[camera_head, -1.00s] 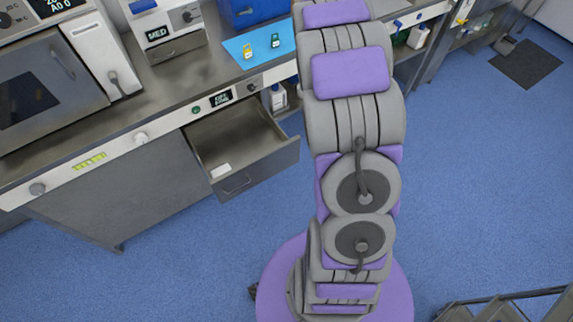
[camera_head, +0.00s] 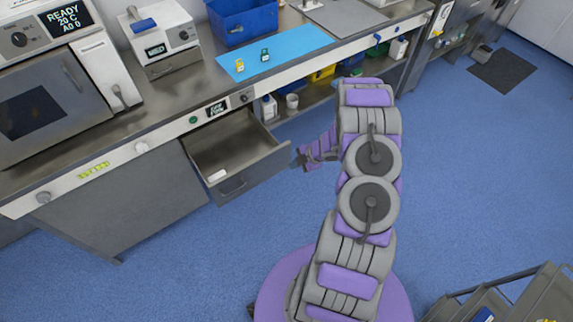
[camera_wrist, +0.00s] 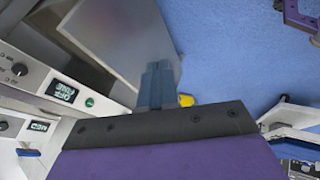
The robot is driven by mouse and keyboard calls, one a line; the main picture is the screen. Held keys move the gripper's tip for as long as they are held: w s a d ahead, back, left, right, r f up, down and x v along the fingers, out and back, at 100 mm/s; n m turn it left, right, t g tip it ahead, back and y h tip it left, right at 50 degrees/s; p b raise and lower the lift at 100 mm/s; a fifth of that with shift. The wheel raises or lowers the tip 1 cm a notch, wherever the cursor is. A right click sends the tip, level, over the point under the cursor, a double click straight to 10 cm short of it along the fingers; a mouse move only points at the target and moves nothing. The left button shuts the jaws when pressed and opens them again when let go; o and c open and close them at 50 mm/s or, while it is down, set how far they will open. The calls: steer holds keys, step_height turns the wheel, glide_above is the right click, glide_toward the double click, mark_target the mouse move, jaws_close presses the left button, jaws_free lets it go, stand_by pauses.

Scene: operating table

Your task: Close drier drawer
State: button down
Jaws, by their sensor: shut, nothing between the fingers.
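The drier drawer (camera_head: 258,175) stands open under the counter in the head view, with a small white block (camera_head: 217,176) inside. Its grey front panel (camera_wrist: 120,35) shows large in the wrist view. My gripper (camera_head: 297,160) is at the right end of the drawer front in the head view. It is shut and empty; in the wrist view the blue-grey fingers (camera_wrist: 158,80) overlap the panel's near edge. I cannot tell whether they touch it. The drier's control strip (camera_head: 216,109) is above the drawer and also shows in the wrist view (camera_wrist: 60,90).
A counter (camera_head: 150,100) carries an oven-like machine (camera_head: 50,100), a white device (camera_head: 160,40), a blue bin (camera_head: 240,18) and a blue mat (camera_head: 295,45). Shelves with bottles lie right of the drawer. A cart (camera_head: 520,300) stands at lower right. The blue floor before the drawer is clear.

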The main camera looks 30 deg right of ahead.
steer(key=b, duration=0.1)
glide_toward(271, 167)
step_height(271, 167, down, 4)
steer(key=s+a, duration=0.1)
steer(key=a, duration=0.1)
steer(key=shift+w+a+r+b, duration=0.1)
steer(key=shift+w+b, duration=0.25)
steer(key=shift+w, duration=1.25)
steer(key=shift+w, duration=0.1)
